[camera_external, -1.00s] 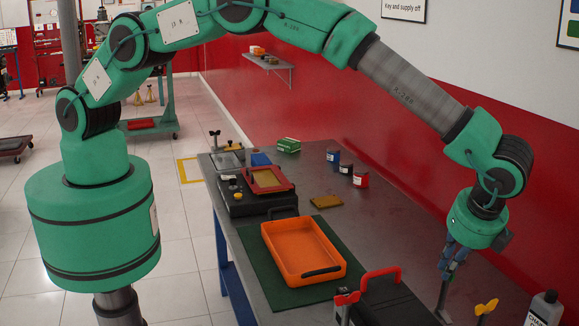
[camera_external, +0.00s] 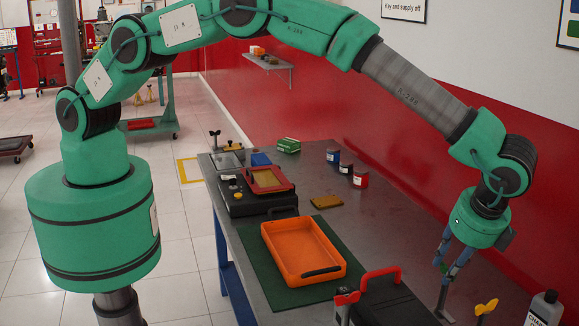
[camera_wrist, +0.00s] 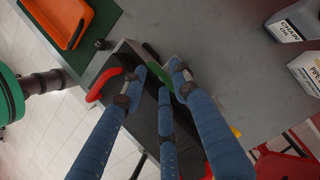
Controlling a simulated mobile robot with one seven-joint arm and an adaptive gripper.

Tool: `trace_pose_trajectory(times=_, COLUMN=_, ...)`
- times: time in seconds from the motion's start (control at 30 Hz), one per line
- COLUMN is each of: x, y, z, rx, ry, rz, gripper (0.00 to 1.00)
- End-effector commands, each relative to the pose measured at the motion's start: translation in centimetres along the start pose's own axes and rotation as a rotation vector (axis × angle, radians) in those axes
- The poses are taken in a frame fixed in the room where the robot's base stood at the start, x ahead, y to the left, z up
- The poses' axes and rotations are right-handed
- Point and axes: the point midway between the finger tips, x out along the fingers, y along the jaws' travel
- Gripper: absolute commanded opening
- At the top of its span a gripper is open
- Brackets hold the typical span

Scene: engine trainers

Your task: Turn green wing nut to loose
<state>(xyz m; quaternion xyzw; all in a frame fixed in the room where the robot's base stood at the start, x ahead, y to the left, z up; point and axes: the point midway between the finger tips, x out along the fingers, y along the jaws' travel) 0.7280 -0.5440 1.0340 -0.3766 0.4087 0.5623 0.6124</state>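A green piece (camera_wrist: 152,78), which looks like the green wing nut, shows between my fingers in the wrist view; its wings and angle are partly hidden. In the external view I cannot make it out clearly near the thin grey post (camera_external: 441,298). My gripper (camera_external: 446,267) points down above that post with its blue fingers spread. In the wrist view my gripper (camera_wrist: 158,76) is open, its fingertips around the green piece. I cannot tell whether any finger touches it.
A dark unit with a red handle (camera_external: 381,274) stands beside the post. A yellow wing-shaped part (camera_external: 486,307) and a bottle (camera_external: 543,311) are to the right. An orange tray (camera_external: 270,240) lies on a green mat.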

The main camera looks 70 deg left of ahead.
Motion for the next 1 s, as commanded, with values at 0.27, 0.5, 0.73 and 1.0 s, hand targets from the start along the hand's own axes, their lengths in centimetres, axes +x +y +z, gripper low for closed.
trace_pose_trajectory(times=0.27, x=-0.7, y=0.0, z=0.0, rx=0.000, ry=0.000, rz=0.001, gripper=0.29)
trace_pose_trajectory(times=0.5, x=-3.4, y=0.0, z=-0.1, rx=0.000, ry=0.000, rz=0.000, gripper=0.29)
trace_pose_trajectory(times=0.73, x=-7.2, y=0.0, z=-0.1, rx=0.000, ry=0.001, rz=-0.001, gripper=0.29)
trace_pose_trajectory(times=1.0, x=-10.8, y=0.0, z=-0.1, rx=0.001, ry=0.000, rz=-0.001, gripper=0.29)
